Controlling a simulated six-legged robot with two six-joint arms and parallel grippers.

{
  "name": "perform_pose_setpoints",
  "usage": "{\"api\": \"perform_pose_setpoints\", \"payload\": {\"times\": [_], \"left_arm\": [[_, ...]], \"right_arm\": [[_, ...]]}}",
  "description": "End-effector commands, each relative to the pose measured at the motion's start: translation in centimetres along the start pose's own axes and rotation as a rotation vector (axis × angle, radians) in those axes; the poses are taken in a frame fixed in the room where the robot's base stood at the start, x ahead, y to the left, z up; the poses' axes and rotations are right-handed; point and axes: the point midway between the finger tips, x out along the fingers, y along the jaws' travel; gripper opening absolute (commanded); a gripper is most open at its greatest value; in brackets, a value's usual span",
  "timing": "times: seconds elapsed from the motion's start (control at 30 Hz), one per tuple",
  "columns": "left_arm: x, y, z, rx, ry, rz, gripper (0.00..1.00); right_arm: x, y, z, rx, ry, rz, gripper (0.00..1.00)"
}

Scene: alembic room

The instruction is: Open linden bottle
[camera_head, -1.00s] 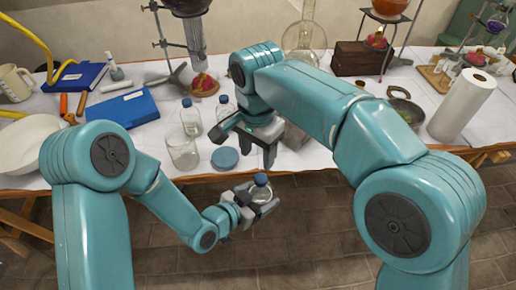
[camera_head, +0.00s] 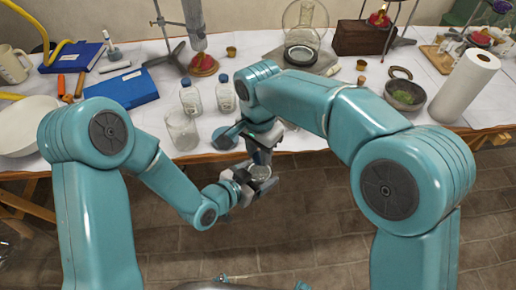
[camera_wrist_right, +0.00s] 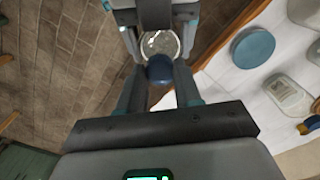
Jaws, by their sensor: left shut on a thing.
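A small clear glass bottle (camera_head: 261,172) is held by my left gripper (camera_head: 256,182) above the floor, in front of the table edge. It also shows in the right wrist view (camera_wrist_right: 160,43). Its label cannot be read. A dark blue cap (camera_wrist_right: 160,70) is between the fingers of my right gripper (camera_wrist_right: 159,76), at the near side of the bottle. I cannot tell whether the fingers press on the cap or whether it is still seated on the bottle. In the head view my right gripper (camera_head: 262,150) is directly above the bottle and hides its top.
Two capped bottles (camera_head: 190,97) (camera_head: 225,95) and a glass jar (camera_head: 182,130) stand on the table behind my left arm. A round blue lid (camera_wrist_right: 252,48) lies near the table edge. A paper towel roll (camera_head: 464,88) stands at the right. The floor in front is clear.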

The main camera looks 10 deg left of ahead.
Motion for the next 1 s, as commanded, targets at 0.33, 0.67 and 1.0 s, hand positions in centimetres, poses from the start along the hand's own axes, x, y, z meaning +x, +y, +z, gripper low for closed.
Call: {"api": "perform_pose_setpoints", "payload": {"times": [0.33,0.67,1.0], "left_arm": [[0.00,0.78,-0.08,0.019,0.001,0.023,0.00],[0.01,0.83,-0.02,0.020,-0.001,0.024,0.00],[0.04,0.81,-0.04,0.020,-0.001,0.024,0.00]], "right_arm": [[-0.22,-0.55,0.23,-0.133,0.002,-0.020,0.00],[-0.32,-0.37,0.52,-1.004,0.006,-0.021,0.00],[-0.35,-0.04,0.42,-1.943,0.011,-0.016,0.00]]}}
